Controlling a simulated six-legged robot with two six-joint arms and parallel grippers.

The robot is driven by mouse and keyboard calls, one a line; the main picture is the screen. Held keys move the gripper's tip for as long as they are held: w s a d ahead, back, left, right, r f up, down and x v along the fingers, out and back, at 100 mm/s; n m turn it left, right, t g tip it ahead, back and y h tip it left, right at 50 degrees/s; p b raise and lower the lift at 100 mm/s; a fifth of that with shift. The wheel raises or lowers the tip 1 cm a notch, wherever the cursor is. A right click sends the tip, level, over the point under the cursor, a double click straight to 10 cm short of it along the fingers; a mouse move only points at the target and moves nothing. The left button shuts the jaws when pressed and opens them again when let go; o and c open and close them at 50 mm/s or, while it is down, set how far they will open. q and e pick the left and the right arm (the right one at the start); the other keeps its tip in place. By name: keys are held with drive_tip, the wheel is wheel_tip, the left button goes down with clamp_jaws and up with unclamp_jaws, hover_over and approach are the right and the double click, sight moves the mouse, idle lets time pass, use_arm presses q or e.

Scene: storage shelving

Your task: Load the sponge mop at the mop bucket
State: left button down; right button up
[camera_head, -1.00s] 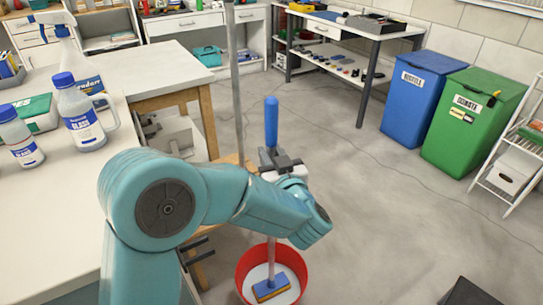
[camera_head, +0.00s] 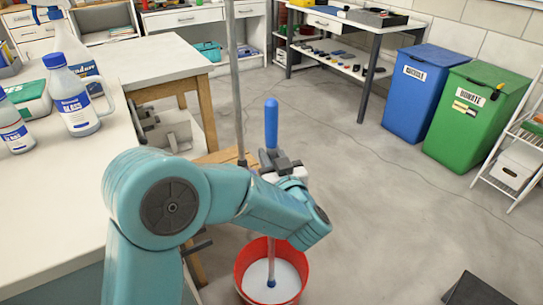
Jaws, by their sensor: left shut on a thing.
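The sponge mop has a blue-topped handle (camera_head: 271,122) and a grey pole, and stands close to upright. My left gripper (camera_head: 276,165) is shut on the handle below the blue grip. The pole runs down into the red mop bucket (camera_head: 241,274), which stands on the floor and shows a white surface inside. Only a small blue part of the mop (camera_head: 271,283) shows at that surface; the sponge head is hidden below it. My left forearm covers part of the pole. My right gripper is not in view.
A white worktop (camera_head: 60,200) with bottles stands at left, with a wooden-legged table (camera_head: 155,65) behind it. A thin grey post (camera_head: 235,80) rises behind the mop. Blue (camera_head: 420,95) and green (camera_head: 475,120) bins stand at right. The floor at right centre is largely clear.

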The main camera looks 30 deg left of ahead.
sight(274, 138)
use_arm(q)
drive_tip(key=shift+f+b, duration=0.35)
drive_tip(key=shift+f, duration=0.1)
idle(0.6)
drive_tip(key=shift+f, duration=0.1)
idle(0.9)
wheel_tip(274, 138, up, 3)
drive_tip(key=p, duration=0.2)
drive_tip(key=shift+p, duration=0.35)
drive_tip(key=shift+r+p, duration=1.75)
drive_tip(key=shift+r, duration=0.35)
